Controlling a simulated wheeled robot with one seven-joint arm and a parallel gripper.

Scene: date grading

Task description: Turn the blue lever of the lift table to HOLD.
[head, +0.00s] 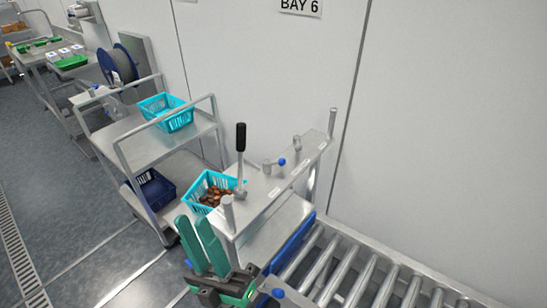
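The lift table (262,213) stands right of centre, with a grey metal panel along its top. A short lever with a blue knob (282,162) sits on that panel beside a grey hub. Small white labels lie along the panel; their words are too small to read, so I cannot tell which position the lever points to. A second blue knob (278,293) shows lower down, near the rollers. My gripper (192,217), with green fingers, is at the lower middle, in front and left of the panel. Its fingers are apart with nothing between them, and it touches neither knob.
A tall black-handled lever (240,150) rises from the panel between my gripper and the blue-knobbed lever. A turquoise basket of dates (205,200) sits left of the panel. A trolley (132,128) carries another turquoise basket (165,112). A roller conveyor (350,270) extends lower right.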

